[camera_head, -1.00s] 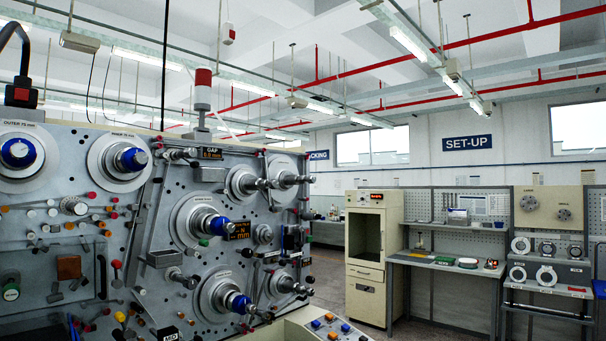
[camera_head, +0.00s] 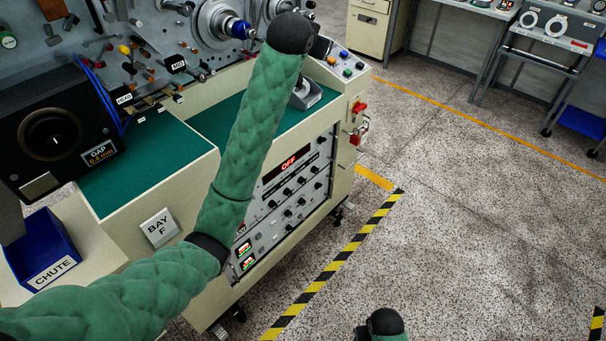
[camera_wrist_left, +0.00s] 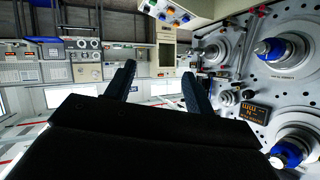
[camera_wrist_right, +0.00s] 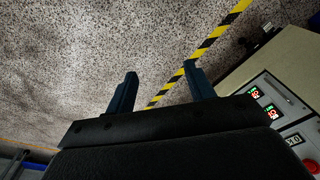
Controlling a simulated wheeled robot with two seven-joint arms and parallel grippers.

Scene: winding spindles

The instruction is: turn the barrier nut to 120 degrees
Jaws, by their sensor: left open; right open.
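No part is labelled as the barrier nut, and I cannot tell which knob or spindle it is. The winding machine's grey face (camera_head: 120,50) is at the upper left of the head view, with a blue-tipped spindle (camera_head: 238,29) partly beside my arm. The left wrist view shows blue-capped spindles (camera_wrist_left: 270,50) on the face at the right. My left gripper (camera_wrist_left: 156,70) is open and empty, apart from the face. My right gripper (camera_wrist_right: 160,70) is open and empty above the speckled floor. Neither gripper's fingers show in the head view.
My green left arm crosses the green bench top (camera_head: 150,165). A black dial box (camera_head: 45,135) reading GAP 0.4 mm and a blue CHUTE bin (camera_head: 42,250) stand left. The control cabinet (camera_head: 290,190) shows OFF. Open floor (camera_head: 470,220) lies right, with a striped line (camera_head: 335,262).

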